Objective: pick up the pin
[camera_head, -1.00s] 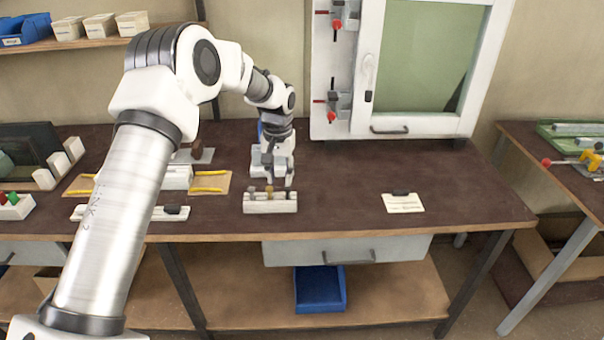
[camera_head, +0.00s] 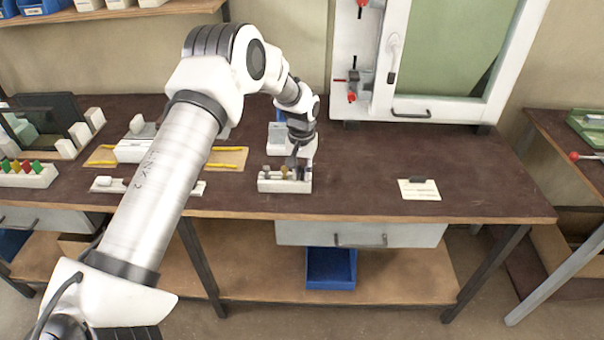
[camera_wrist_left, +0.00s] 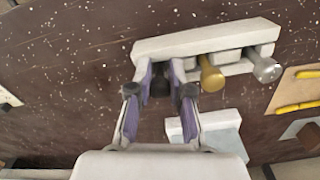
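A white pin block (camera_head: 284,186) stands near the front edge of the bench; it also shows in the left wrist view (camera_wrist_left: 205,40). A brass pin (camera_wrist_left: 211,76) and a silver pin (camera_wrist_left: 264,68) stand in its slots. A dark pin (camera_wrist_left: 160,82) is at the block's other end. My left gripper (camera_wrist_left: 161,72) is at that end, its two purple-padded fingers on either side of the dark pin. The fingers look spread; I cannot tell whether the pads touch the pin. In the head view the gripper (camera_head: 303,168) is over the block's right end. My right gripper is not in view.
A white card with a dark clip (camera_head: 419,190) lies to the right on the bench. A grey-blue block (camera_head: 278,139) stands behind the gripper. A holder with coloured pieces (camera_head: 25,176) is at the left. The bench's middle right is clear.

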